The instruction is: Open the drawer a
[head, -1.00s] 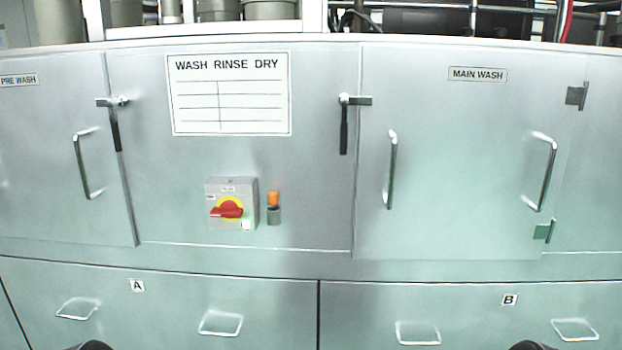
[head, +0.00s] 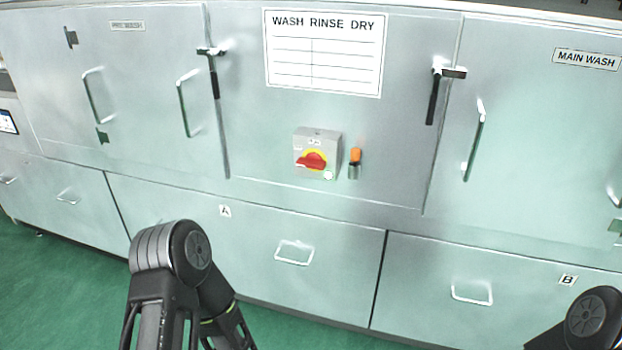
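Drawer A (head: 345,262) is the wide lower metal front marked with a small "A" label, in the middle of the head view. It looks shut, its face level with the panels beside it. Its right handle (head: 294,252) is a pale bent bar and is in plain sight. Its left handle is hidden behind my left arm, which stands in front of the drawer's left part. My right arm shows only at the bottom right corner, in front of drawer B (head: 430,268). Neither gripper is in view.
Above the drawer are a box with a red rotary switch (head: 312,160), an orange-topped button (head: 355,157) and a "WASH RINSE DRY" sign (head: 323,75). Latched doors with handles flank them. Green floor (head: 50,290) is clear at the lower left.

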